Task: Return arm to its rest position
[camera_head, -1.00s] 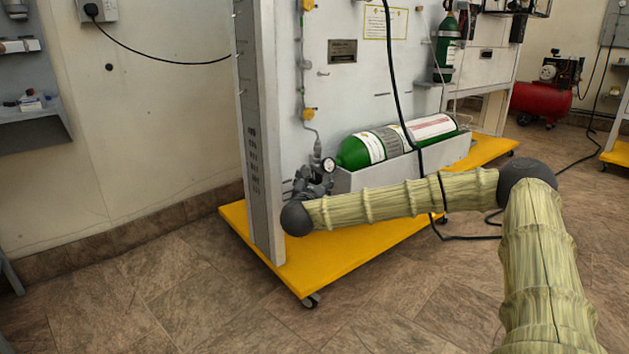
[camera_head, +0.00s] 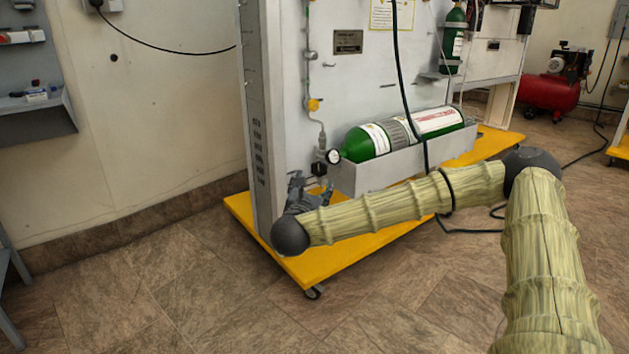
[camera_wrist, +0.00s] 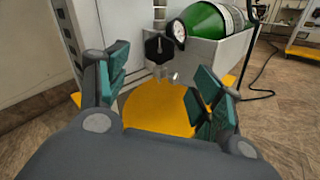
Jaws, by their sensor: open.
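My gripper (camera_head: 314,195) is at the end of my outstretched arm, low in front of the oxygen trainer's panel (camera_head: 362,82). In the wrist view my gripper (camera_wrist: 160,95) is open, with two teal-padded fingers spread apart and nothing between them. A black valve knob (camera_wrist: 159,47) and a round pressure gauge (camera_wrist: 176,31) are just beyond the fingertips, apart from them. The gauge also shows in the head view (camera_head: 333,156), just above my gripper. A green oxygen cylinder (camera_head: 367,142) lies in a grey trough (camera_head: 374,177) to the right.
The trainer stands on a yellow wheeled base (camera_head: 335,259) under my forearm. A grey upright post (camera_head: 261,130) is close left of my gripper. A black cable hangs in front of the cylinder. A red compressor (camera_head: 548,93) is far right. The tiled floor in front is clear.

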